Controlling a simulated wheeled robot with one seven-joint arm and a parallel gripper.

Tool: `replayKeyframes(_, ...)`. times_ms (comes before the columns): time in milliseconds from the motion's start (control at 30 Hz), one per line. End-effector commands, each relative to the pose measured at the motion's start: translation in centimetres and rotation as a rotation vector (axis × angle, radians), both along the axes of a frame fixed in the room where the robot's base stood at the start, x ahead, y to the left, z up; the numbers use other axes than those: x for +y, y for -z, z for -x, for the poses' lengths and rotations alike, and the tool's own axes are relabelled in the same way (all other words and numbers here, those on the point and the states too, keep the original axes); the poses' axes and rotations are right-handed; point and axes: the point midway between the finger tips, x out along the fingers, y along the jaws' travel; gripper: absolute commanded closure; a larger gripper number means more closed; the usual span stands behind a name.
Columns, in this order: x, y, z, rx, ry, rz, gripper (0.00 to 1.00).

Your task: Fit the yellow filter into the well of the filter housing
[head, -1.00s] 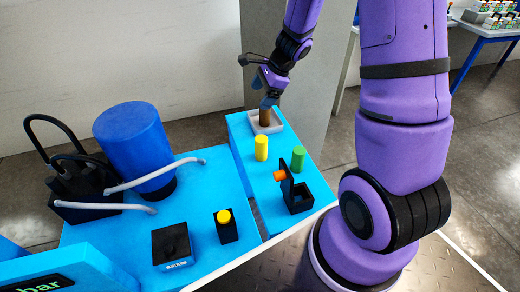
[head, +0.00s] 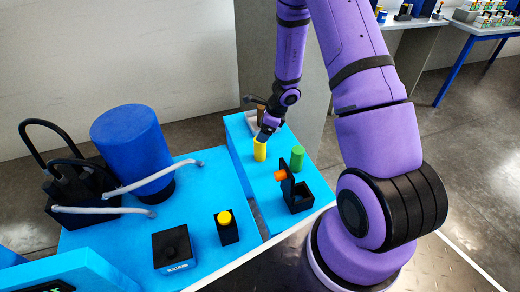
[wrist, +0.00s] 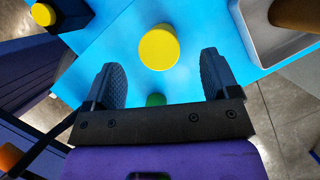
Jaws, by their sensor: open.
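The yellow filter (head: 260,151) is a short upright cylinder on the blue bench, and it shows from above in the wrist view (wrist: 158,47). My gripper (head: 265,136) is open just above the filter. In the wrist view its two fingers stand apart to either side, with the filter ahead between them and nothing held. The filter housing (head: 299,199) is a black box toward the bench's front edge. Its lid (head: 287,181) stands open with an orange knob (head: 280,175). The inside of its well is dark.
A green cylinder (head: 298,154) stands close right of the filter. A brown cylinder (wrist: 297,13) stands in a grey tray (wrist: 262,38) behind.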

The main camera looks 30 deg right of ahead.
Motion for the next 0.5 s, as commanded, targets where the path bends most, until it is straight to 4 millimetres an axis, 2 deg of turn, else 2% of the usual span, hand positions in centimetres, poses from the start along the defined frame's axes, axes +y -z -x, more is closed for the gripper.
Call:
replayKeyframes(167, 0.3, 1.2, -0.1, 0.002, -0.001, 0.000, 0.19)
replayKeyframes(500, 1.3, 4.9, -0.7, 0.001, -0.002, -0.001, 0.19)
